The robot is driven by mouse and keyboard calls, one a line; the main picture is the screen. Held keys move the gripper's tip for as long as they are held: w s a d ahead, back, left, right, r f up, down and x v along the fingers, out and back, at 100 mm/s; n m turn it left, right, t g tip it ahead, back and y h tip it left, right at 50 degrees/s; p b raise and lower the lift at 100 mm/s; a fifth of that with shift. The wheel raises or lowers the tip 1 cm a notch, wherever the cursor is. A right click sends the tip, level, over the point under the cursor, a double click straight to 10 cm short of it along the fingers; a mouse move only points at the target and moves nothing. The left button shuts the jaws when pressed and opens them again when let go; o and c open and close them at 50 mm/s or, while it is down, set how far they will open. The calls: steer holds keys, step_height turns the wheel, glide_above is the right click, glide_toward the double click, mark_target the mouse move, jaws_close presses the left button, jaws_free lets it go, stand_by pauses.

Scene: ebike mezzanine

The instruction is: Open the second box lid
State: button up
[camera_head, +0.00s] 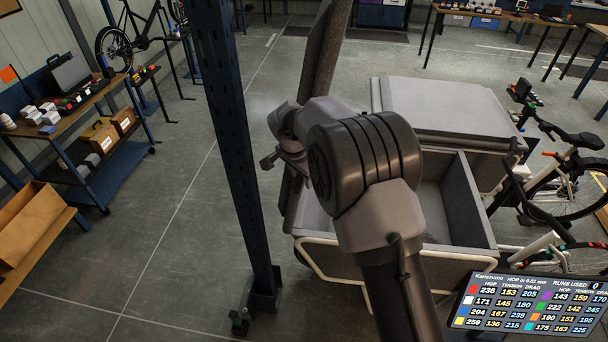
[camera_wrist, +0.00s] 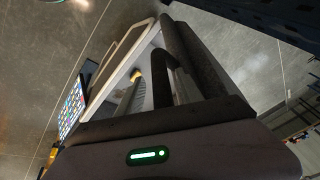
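A grey cargo box (camera_head: 478,205) stands open in front of my arm, with a pale frame around its edge. A tall grey panel (camera_head: 322,50), which looks like its raised lid, stands nearly upright on the left side. Behind the open box, a second grey box has a flat lid (camera_head: 445,105) lying shut. My gripper (camera_head: 268,161) is at the left of my arm, close beside the upright panel; contact cannot be told. Its fingers are too small and partly hidden to show their opening. My arm hides part of the open box.
A blue post (camera_head: 232,140) stands just left of my gripper. A bike (camera_head: 565,170) stands on the right. A display board (camera_head: 535,303) is at lower right. A loaded workbench (camera_head: 75,110) is at left. The floor between bench and post is clear.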

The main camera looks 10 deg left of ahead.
steer(key=b+v, duration=0.2)
steer(key=v, duration=1.5)
steer(key=shift+r, duration=0.2)
steer(key=s+d+f+n+t+y+b, duration=0.1)
steer(key=s+d+f+b, duration=0.85)
steer(key=b, duration=0.45)
steer(key=s+d+f+n+y+b, duration=0.1)
steer(key=s+d+f+b, duration=0.6)
steer(key=s+f+b, duration=0.65)
steer(key=s+d+f+b, duration=0.1)
steer(key=s+f+b, duration=0.3)
steer(key=f+b, duration=0.1)
steer(key=s+d+f+n+t+b, duration=0.1)
steer(key=s+f+b, duration=0.3)
steer(key=f, duration=0.4)
steer(key=shift+d+y+b, duration=0.2)
steer(key=shift+y+b, duration=0.1)
steer(key=shift+b, duration=0.45)
steer(key=shift+s+f, duration=0.1)
steer(key=shift+f, duration=0.05)
